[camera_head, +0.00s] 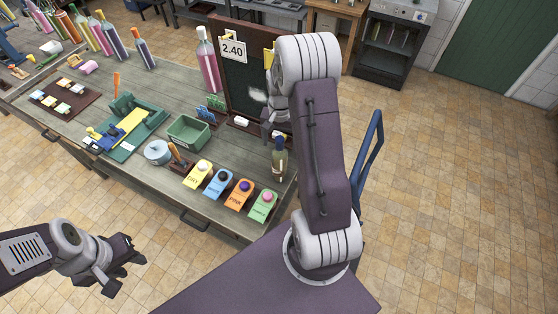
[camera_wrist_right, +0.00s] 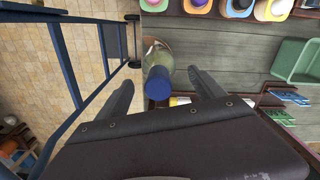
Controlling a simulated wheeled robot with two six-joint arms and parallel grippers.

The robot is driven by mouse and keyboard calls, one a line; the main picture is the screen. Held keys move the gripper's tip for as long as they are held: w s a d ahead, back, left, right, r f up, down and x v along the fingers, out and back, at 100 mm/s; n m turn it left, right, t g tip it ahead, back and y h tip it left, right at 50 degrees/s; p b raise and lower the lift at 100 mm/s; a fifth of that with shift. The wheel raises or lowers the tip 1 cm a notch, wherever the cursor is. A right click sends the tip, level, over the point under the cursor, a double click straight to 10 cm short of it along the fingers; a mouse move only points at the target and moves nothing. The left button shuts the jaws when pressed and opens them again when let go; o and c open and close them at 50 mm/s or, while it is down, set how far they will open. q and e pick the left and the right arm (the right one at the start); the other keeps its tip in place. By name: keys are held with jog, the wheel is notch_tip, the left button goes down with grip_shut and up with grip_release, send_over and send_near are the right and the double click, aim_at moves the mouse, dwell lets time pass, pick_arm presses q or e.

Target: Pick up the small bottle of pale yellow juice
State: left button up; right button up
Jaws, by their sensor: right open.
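The small bottle (camera_head: 279,160) stands upright near the right end of the workbench, beside the coloured cards, with pale yellowish contents and a dark top. In the right wrist view the bottle (camera_wrist_right: 157,57) shows from above, with a blue cap. My right gripper (camera_wrist_right: 161,77) is open, with one finger on each side of the bottle's cap; I see no contact. In the head view its fingers are mostly hidden behind my right arm. My left gripper (camera_head: 127,275) is open and empty, low in front of the bench.
Yellow, blue, orange and green cards (camera_head: 230,190) with knobs stand left of the bottle. A green tray (camera_head: 189,132) and a tall pink bottle (camera_head: 208,62) are farther left. A dark board (camera_head: 245,85) stands behind. A blue frame (camera_head: 368,150) rises right of the bench.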

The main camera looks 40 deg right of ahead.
aim_at(280, 151)
jog(key=f, duration=0.1)
jog(key=f+p, duration=0.1)
jog(key=f, duration=0.2)
jog(key=shift+s+a+p, duration=0.25)
jog(key=shift+a+p, duration=0.1)
jog(key=shift+s+f, duration=0.15)
jog(key=shift+f, duration=0.05)
jog(key=shift+d, duration=0.1)
jog(key=shift+w+f, duration=0.1)
jog(key=shift+w, duration=0.15)
jog(key=c, duration=0.9)
grip_shut()
jog(key=shift+s, duration=0.1)
